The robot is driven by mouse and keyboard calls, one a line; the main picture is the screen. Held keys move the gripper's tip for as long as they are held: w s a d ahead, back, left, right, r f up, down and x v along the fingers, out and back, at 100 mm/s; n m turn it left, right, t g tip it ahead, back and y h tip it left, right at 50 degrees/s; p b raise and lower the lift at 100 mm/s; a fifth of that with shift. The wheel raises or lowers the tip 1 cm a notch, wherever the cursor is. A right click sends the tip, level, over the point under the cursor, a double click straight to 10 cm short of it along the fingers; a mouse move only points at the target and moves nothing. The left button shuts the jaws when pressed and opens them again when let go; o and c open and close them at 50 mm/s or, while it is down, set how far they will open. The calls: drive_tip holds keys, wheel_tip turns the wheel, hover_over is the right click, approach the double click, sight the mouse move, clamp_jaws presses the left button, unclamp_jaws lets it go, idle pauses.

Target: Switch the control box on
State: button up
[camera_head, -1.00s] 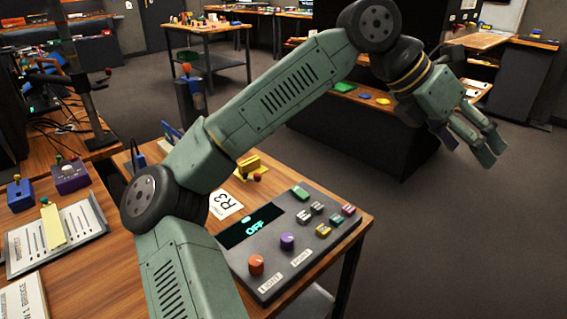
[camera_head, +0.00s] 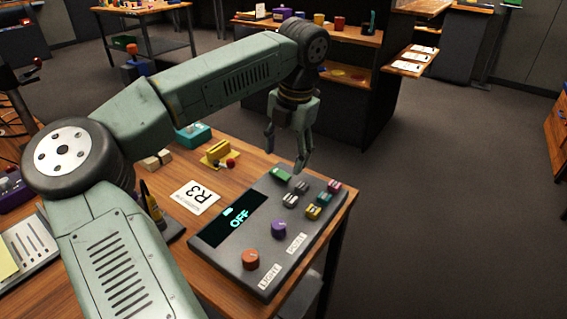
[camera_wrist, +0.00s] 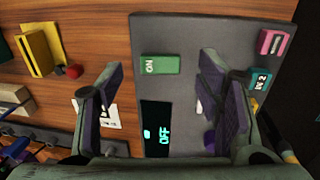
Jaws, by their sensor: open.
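The control box (camera_head: 235,262) is a dark grey panel on the wooden table, and its black display (camera_head: 230,221) reads OFF. A green button (camera_head: 281,173) sits at its far end; in the wrist view the green button (camera_wrist: 160,65) bears the label ON. My gripper (camera_head: 285,160) points down above the far end of the box, near the green button, apart from it. In the wrist view my gripper (camera_wrist: 163,85) has its two fingers spread wide and empty, with the green button showing between and just beyond the fingertips.
The box also carries an orange knob (camera_head: 250,259), a purple knob (camera_head: 278,229) and several small coloured switches (camera_head: 312,211). A yellow block with a red ball (camera_head: 219,154), a teal box (camera_head: 193,136) and an R3 card (camera_head: 195,196) lie left of it. Open floor lies to the right.

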sight(283, 171)
drive_tip(key=shift+w+a+f, duration=0.1)
drive_tip(key=shift+f, duration=0.8)
drive_tip(key=shift+w+a+f, duration=0.1)
drive_tip(key=shift+f, duration=0.8)
drive_tip(key=shift+c, duration=0.5)
